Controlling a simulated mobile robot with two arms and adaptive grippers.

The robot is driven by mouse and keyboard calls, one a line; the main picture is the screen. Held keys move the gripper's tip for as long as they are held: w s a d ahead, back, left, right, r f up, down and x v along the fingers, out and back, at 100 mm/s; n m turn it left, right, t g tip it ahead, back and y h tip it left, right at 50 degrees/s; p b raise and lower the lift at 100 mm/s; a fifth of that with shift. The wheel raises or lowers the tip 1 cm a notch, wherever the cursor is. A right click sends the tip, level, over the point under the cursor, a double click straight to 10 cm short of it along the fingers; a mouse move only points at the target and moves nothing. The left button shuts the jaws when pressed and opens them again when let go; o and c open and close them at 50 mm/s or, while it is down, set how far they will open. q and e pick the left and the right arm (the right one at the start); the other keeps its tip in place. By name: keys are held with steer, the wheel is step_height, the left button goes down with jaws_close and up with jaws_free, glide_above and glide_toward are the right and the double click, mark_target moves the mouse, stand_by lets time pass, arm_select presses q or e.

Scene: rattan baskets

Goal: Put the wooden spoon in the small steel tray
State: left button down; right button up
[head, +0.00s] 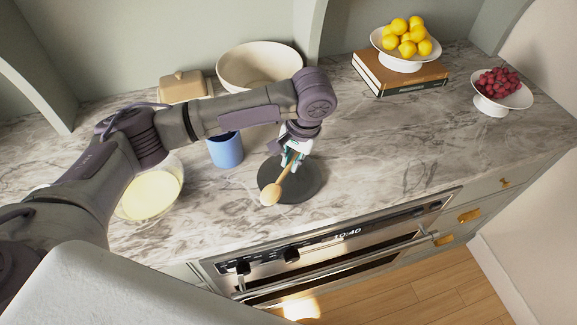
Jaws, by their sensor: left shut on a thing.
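My left gripper (291,160) is shut on the handle of the wooden spoon (277,183). The spoon tilts, with its light tan bowl toward the lower left. It is over a dark, round, flat dish (309,183) on the marble counter. I cannot tell whether the spoon touches the dish. Nothing in view is clearly a small steel tray; the dark dish is the only flat tray-like thing near the spoon. My right gripper is not in view.
A blue cup (227,151) and a pale yellow-filled bowl (150,192) stand left of the dish. A large cream bowl (258,65) and butter dish (184,87) are behind. Books (405,78) bear a lemon bowl. An oven (335,240) is below the front edge.

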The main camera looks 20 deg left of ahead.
mark_target(291, 165)
arm_select(q)
steer(key=shift+s+a+f, duration=0.25)
steer(key=shift+a+f, duration=0.05)
steer(key=shift+f, duration=0.15)
steer(key=shift+w+f+p, duration=0.1)
steer(key=shift+f+p, duration=0.4)
steer(key=shift+f, duration=1.3)
steer(key=shift+f, duration=0.15)
steer(key=c, duration=1.2)
jaws_free()
step_height(291, 165, up, 12)
steer(key=d+b, duration=0.2)
steer(key=shift+s+d, duration=0.15)
steer(key=shift+s, duration=0.1)
